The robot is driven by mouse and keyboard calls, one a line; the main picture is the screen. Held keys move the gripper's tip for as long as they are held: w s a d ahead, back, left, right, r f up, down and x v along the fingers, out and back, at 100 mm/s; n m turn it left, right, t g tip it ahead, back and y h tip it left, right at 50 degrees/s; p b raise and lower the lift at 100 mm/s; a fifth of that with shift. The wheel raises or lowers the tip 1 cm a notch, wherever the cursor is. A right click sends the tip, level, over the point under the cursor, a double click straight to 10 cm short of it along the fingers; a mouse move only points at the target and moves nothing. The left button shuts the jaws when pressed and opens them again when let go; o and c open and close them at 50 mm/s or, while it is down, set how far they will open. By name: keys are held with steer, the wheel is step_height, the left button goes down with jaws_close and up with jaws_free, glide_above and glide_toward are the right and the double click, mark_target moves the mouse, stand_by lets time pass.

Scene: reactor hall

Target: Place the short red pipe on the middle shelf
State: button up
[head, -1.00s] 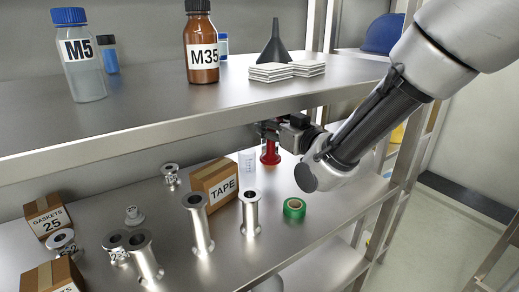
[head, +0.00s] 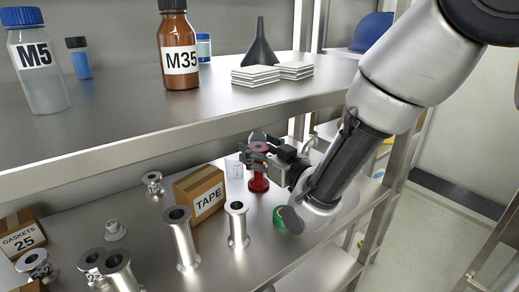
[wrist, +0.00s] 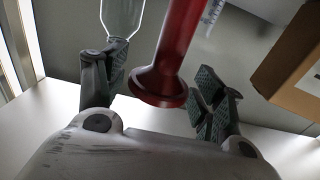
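The short red pipe (head: 258,183) stands upright, apparently on the middle shelf (head: 262,232), behind the green tape roll and to the right of the TAPE box. My gripper (head: 262,158) is at the pipe's upper part in the head view. In the wrist view my gripper (wrist: 160,90) is open, with its padded fingers on either side of the red pipe (wrist: 178,45). Gaps show between the pipe and both fingers. The pipe's flange lies near the fingertips. My arm partly hides the green roll.
The TAPE box (head: 200,194) and several metal pipes, such as one pipe (head: 238,226), stand left of my gripper. The green tape roll (head: 279,218) is close by my wrist. The upper shelf (head: 140,115) hangs above, bearing bottles and a funnel. A clear beaker (head: 235,169) stands behind.

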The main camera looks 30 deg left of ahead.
steer(key=shift+r, duration=0.15)
steer(key=shift+s+d, duration=0.15)
steer(key=shift+d, duration=0.1)
steer(key=v, duration=1.1)
steer(key=shift+d, duration=0.15)
